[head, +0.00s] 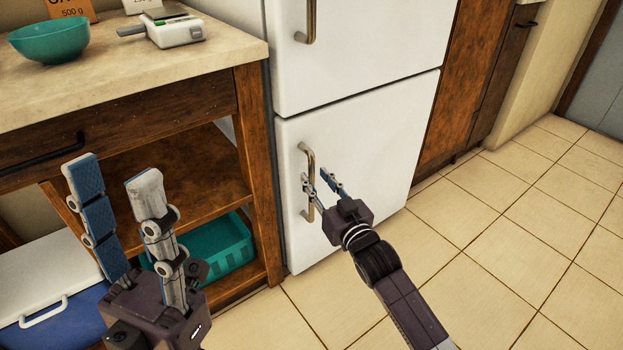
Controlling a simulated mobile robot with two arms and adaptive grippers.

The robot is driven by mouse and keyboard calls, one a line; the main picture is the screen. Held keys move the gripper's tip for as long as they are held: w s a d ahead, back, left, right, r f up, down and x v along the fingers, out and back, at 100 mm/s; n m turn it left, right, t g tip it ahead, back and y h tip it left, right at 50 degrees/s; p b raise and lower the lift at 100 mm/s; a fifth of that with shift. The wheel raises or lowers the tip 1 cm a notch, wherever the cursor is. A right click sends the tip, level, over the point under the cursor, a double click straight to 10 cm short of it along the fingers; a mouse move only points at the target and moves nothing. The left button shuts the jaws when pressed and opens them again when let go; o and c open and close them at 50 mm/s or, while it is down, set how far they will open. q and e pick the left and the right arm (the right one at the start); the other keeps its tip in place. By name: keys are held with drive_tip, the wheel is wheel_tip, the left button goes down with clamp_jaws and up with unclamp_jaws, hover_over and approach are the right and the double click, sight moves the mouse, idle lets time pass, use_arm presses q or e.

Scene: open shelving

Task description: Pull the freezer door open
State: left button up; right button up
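A white fridge-freezer stands in the middle of the head view, with an upper door (370,50) and a lower door (375,130). Both look shut. The lower door has a vertical metal handle (309,160) near its left edge; the upper door has a similar handle (308,20). My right gripper (317,177) is at the lower handle with its fingers apart. One finger overlaps the handle in the picture and the other is to its right; I cannot tell whether they touch it. My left gripper (112,175) is open and empty at the lower left, in front of the shelving.
A counter (120,90) at left holds a teal bowl (48,40) and a small white appliance (175,29). Its open shelf (185,160) has a teal basket (228,252) below. A blue-and-white cooler (50,290) is at lower left. The tiled floor (520,240) is clear at right.

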sight(313, 175)
drive_tip(key=shift+b+x, duration=0.5)
drive_tip(key=shift+x, duration=1.2)
clamp_jaws()
